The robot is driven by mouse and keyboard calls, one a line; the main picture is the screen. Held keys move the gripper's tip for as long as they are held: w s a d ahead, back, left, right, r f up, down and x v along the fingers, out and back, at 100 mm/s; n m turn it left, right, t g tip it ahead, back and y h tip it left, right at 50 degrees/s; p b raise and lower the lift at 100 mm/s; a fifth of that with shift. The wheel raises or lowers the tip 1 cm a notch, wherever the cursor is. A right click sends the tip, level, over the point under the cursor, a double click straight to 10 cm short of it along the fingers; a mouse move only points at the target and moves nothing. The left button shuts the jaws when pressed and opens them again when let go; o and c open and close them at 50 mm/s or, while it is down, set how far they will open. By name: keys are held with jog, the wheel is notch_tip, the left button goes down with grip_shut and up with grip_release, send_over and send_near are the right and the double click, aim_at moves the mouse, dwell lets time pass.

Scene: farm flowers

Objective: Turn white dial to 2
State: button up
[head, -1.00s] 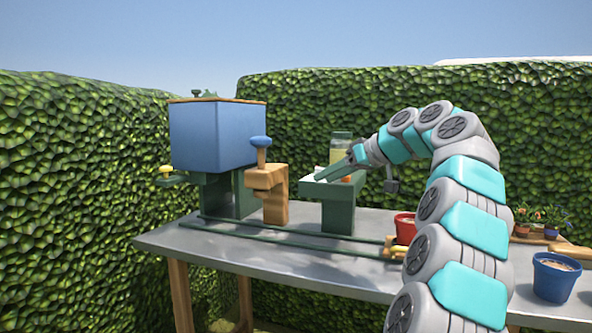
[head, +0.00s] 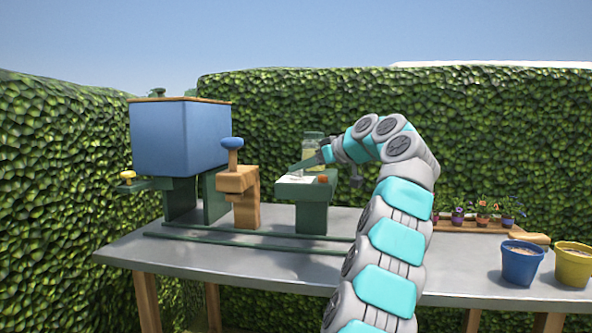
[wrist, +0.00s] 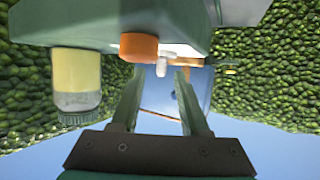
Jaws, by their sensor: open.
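A small white dial (wrist: 163,68) shows in the wrist view, which looks upside down. It sticks out from the green stand (wrist: 225,38) beside an orange knob (wrist: 138,46). In the head view the green stand (head: 312,214) has a white panel (head: 296,180) and the orange knob (head: 323,180) on top; I cannot pick out the white dial there. My gripper (head: 303,164) is over the panel. In the wrist view my gripper (wrist: 159,73) is open, its two fingers apart with the dial between their tips in the picture. Contact and the dial's number cannot be told.
A wooden post with a blue knob (head: 232,144) and a blue tank (head: 180,138) are to the left. Blue (head: 521,265) and yellow (head: 573,268) pots stand at the right. The table front (head: 230,265) is clear.

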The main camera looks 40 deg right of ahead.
jog(key=shift+x, duration=1.3)
grip_shut()
